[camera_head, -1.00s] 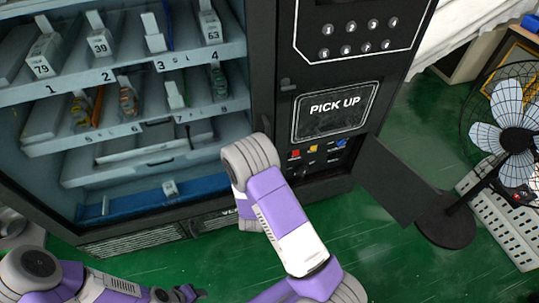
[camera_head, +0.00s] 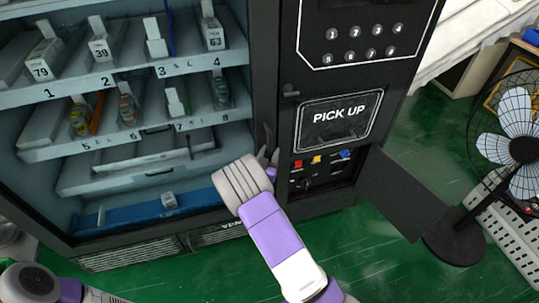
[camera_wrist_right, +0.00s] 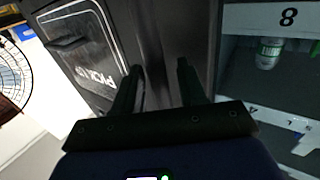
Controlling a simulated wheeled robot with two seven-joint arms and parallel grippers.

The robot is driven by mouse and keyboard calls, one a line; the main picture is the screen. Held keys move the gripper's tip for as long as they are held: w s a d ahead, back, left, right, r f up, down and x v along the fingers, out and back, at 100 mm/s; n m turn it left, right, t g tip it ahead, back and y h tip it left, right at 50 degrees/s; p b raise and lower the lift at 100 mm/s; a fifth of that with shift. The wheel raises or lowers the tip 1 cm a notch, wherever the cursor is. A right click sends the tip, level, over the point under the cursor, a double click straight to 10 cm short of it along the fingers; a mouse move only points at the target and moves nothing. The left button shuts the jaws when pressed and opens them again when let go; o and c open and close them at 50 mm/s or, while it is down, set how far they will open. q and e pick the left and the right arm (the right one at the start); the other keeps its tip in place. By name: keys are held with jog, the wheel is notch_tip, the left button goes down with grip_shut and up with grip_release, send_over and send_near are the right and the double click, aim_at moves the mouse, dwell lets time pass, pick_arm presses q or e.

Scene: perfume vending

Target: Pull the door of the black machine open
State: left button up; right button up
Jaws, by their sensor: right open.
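The black machine (camera_head: 262,70) fills the left and middle of the head view, with a large front window showing shelves inside. My right gripper (camera_head: 269,157) is at the dark upright strip between the window and the PICK UP panel. Its fingertips point up at that strip. In the right wrist view, the two fingers of the right gripper (camera_wrist_right: 160,70) are apart, with dark machine front between and beyond them. I cannot tell whether they touch it, and no handle stands out clearly there. Part of my left arm shows at the bottom left; its gripper is out of view.
The PICK UP panel (camera_head: 338,117) is right of the gripper, above coloured buttons (camera_head: 316,160). A small black flap (camera_head: 402,192) stands open at the lower right. A fan (camera_head: 522,150) stands further right. Green floor (camera_head: 330,228) is clear in front of the machine.

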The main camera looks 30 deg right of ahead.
grip_shut()
dwell(0.3)
